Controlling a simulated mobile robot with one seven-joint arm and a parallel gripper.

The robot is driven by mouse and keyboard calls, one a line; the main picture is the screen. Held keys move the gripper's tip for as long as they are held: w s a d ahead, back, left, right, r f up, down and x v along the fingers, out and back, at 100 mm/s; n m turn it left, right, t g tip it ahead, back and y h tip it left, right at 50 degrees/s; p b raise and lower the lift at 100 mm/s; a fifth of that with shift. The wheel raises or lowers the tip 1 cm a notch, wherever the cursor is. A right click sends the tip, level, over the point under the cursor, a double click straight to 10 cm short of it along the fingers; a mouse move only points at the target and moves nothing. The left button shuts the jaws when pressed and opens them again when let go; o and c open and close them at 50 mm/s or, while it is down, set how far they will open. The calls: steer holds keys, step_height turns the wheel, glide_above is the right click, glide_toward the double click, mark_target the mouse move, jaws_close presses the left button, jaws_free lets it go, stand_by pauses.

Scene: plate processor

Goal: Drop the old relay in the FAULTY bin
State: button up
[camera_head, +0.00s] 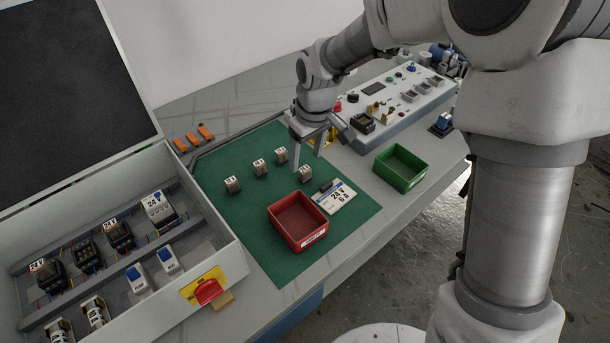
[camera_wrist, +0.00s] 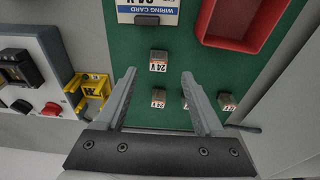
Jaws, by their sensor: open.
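My gripper (camera_head: 307,156) is open over the back part of the green mat, and nothing is held between its fingers (camera_wrist: 158,74). Several small relays with white labels lie on the mat; one relay (camera_head: 305,174) is just below the fingers. I cannot tell which relay is the old one. The red bin (camera_head: 298,222) stands in front of my gripper, and its visible inside looks empty. Its label is too small to read. The bin also shows in the wrist view (camera_wrist: 232,42).
A wiring card (camera_head: 334,196) lies right of the red bin. A green bin (camera_head: 400,168) stands farther right. An open cabinet (camera_head: 205,280) with sockets and a red switch is at left. A control box (camera_head: 400,115) and yellow holder (camera_wrist: 90,95) are near my gripper.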

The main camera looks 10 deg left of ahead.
mark_target(305, 169)
steer(key=shift+w+a+f+b, duration=0.1)
steer(key=shift+w+f+b, duration=0.1)
steer(key=shift+f, duration=0.8)
steer(key=shift+w+a+f+b, duration=0.1)
steer(key=shift+f+b, duration=0.1)
steer(key=shift+f, duration=0.85)
steer(key=shift+w+a+f+b, duration=0.1)
steer(key=shift+f+b, duration=0.1)
steer(key=shift+f, duration=0.8)
steer(key=shift+d, duration=0.1)
jaws_close()
